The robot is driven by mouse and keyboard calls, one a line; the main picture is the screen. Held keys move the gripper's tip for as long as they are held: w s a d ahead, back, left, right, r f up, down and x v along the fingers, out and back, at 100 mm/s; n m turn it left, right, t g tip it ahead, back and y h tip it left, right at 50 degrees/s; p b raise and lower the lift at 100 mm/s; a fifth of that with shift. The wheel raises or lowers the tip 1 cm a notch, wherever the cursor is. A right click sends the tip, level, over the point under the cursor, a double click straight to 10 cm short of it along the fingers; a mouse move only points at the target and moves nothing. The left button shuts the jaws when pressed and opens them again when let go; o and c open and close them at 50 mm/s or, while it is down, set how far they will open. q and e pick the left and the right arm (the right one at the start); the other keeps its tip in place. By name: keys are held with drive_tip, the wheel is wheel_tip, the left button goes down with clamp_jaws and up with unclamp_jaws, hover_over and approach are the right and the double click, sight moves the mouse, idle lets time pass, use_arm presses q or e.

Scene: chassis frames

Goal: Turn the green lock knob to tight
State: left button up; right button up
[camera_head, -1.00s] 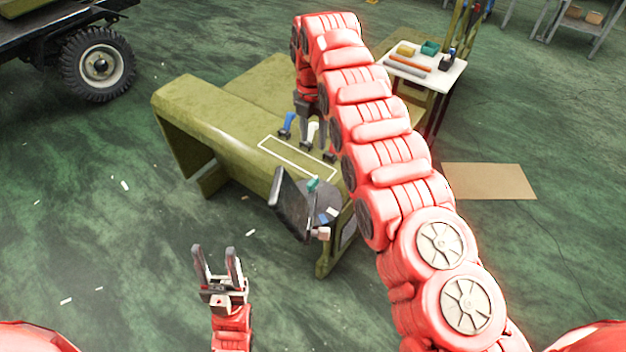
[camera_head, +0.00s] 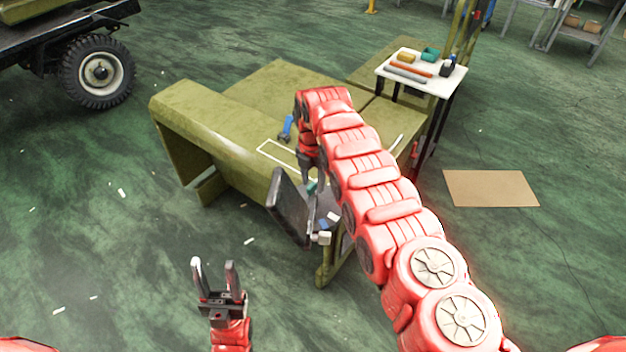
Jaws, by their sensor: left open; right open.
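The small green knob (camera_head: 311,187) sits on the dark round plate beside the tilted dark panel (camera_head: 290,208) at the near end of the olive chassis frame (camera_head: 215,125). It is partly hidden by my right gripper. My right gripper (camera_head: 315,182) points down, open, with its fingers at the knob. I cannot tell whether they touch it or stand around it. My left gripper (camera_head: 214,268) is open and empty, pointing up over the floor at the lower left, well apart from the frame.
A blue-handled lever (camera_head: 286,128) stands on the frame behind my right gripper. A white side table (camera_head: 432,84) with several small items stands at the back right. A cardboard sheet (camera_head: 490,188) lies on the floor. A vehicle wheel (camera_head: 100,72) is at upper left.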

clamp_jaws()
idle(0.5)
drive_tip(key=m+b, duration=0.2)
drive_tip(key=m, duration=0.1)
drive_tip(key=shift+f+b, duration=0.25)
drive_tip(key=shift+b, duration=0.15)
drive_tip(key=m+b, duration=0.4)
drive_tip(key=m, duration=0.1)
drive_tip(key=shift+m, duration=0.4)
drive_tip(key=m+b, duration=0.2)
drive_tip(key=m, duration=0.2)
drive_tip(key=shift+r+m, duration=0.15)
drive_tip(key=shift+m, duration=0.15)
drive_tip(key=shift+r+m+b, duration=0.1)
drive_tip(key=shift+m+b, duration=0.55)
drive_tip(key=shift+m, duration=1.55)
